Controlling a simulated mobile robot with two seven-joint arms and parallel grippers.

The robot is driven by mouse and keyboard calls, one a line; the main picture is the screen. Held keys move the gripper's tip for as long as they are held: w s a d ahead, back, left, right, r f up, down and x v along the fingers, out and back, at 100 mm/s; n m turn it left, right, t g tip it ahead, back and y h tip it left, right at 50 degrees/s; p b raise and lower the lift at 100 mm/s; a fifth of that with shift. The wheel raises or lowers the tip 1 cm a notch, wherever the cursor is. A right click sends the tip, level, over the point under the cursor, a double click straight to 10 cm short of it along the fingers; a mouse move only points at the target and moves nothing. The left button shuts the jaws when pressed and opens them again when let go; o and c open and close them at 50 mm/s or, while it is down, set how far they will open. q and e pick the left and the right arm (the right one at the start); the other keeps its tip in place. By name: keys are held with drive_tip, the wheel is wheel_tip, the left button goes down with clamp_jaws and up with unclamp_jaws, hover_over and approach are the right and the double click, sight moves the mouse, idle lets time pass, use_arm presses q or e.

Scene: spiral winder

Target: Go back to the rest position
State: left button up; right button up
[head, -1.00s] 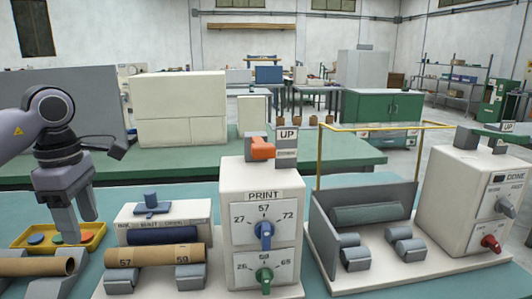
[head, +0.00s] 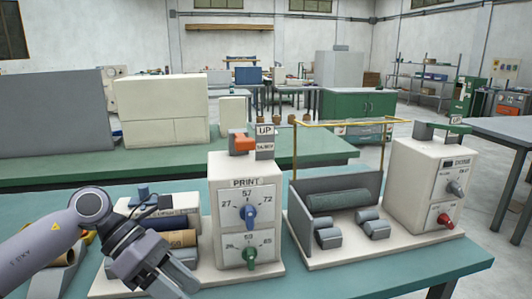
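My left gripper (head: 178,284) is at the lower left of the head view, tilted down and to the right. Its two fingers look apart with nothing between them, though the tips are close to the bottom edge. The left arm crosses in front of the brown cardboard tube (head: 182,239) and its grey cradles, hiding part of them. The white printer box (head: 232,176) with a blue and a green knob stands just right of the gripper, apart from it. My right gripper is not in view.
A winder stand with grey rollers (head: 328,236) and a yellow wire frame (head: 357,123) stands right of the printer. A white box with a red knob (head: 444,220) is beyond it. The teal table (head: 440,262) is bare along its front right edge.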

use_arm(q)
drive_tip(key=s+d+r+n+t+h+p, duration=0.25)
drive_tip(key=d+n+t+h, duration=0.25)
drive_tip(key=d+n+h, duration=0.7)
drive_tip(key=w+a+f+n+t+y+p, duration=0.1)
drive_tip(key=a+f+n+t+y, duration=0.55)
drive_tip(key=n, duration=0.65)
drive_tip(key=w+a+f+n+t+y, duration=0.1)
drive_tip(key=a+f+n+t+y, duration=0.5)
drive_tip(key=n, duration=0.7)
drive_tip(key=s+a+f+n+g+y, duration=0.2)
drive_tip(key=s+f+n+y, duration=0.1)
drive_tip(key=s+f+n, duration=0.2)
drive_tip(key=s+a+f+n+g+y+p, duration=0.1)
drive_tip(key=s+a+f+n+g+y, duration=0.2)
drive_tip(key=s+f, duration=0.6)
drive_tip(key=f+n, duration=0.1)
drive_tip(key=n, duration=0.1)
drive_tip(key=shift+a+n+y, duration=0.15)
drive_tip(key=shift+n+y, duration=0.2)
drive_tip(key=shift+n, duration=0.05)
